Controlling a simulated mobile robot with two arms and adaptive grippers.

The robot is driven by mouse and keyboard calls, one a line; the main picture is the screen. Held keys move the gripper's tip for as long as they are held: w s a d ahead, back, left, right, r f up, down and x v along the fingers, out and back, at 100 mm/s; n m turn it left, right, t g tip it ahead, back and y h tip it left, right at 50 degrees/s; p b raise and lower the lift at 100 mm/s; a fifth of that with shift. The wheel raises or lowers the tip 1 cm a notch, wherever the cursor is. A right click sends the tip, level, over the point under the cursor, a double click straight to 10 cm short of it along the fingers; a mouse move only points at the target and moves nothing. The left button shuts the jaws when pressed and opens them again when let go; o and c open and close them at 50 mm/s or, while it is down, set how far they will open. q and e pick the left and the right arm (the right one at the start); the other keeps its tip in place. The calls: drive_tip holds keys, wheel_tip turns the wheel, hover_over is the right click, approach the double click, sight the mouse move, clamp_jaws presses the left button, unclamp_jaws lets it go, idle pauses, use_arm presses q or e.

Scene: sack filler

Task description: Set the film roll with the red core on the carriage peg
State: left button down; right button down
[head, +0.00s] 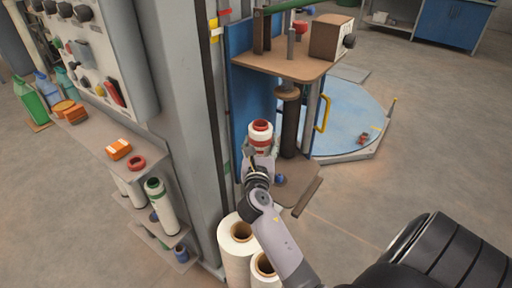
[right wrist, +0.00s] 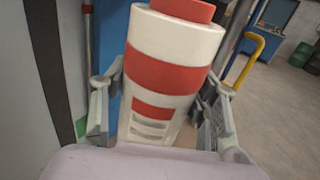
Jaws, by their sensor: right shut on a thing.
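The film roll with the red core (head: 260,134) is white with red bands and stands roughly upright in my right gripper (head: 261,161). In the right wrist view the roll (right wrist: 172,45) fills the middle, slightly tilted, with its red core end (right wrist: 185,8) at the top. The right gripper's fingers (right wrist: 160,110) are shut on its two sides. A grey upright peg (head: 291,43) stands bare on a brown plate (head: 270,62) of the machine, beyond and above the roll; I cannot tell for sure that it is the carriage peg. My left gripper is not in view.
A lower brown plate (head: 301,181) and a dark column (head: 290,125) are close to the roll's right. A grey post (head: 197,120) stands left. Large white rolls (head: 236,262) stand below. A shelf (head: 95,145) holds bottles, orange boxes and a red ring.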

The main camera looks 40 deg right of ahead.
drive_tip(key=w+d, duration=0.4)
drive_tip(key=d, duration=0.9)
idle(0.8)
drive_tip(key=shift+d, duration=0.1)
drive_tip(key=shift+s+b, duration=0.1)
drive_tip(key=shift+b, duration=0.25)
drive_tip(key=shift+p, duration=0.6)
idle(1.0)
drive_tip(key=shift+f, duration=0.2)
idle(0.3)
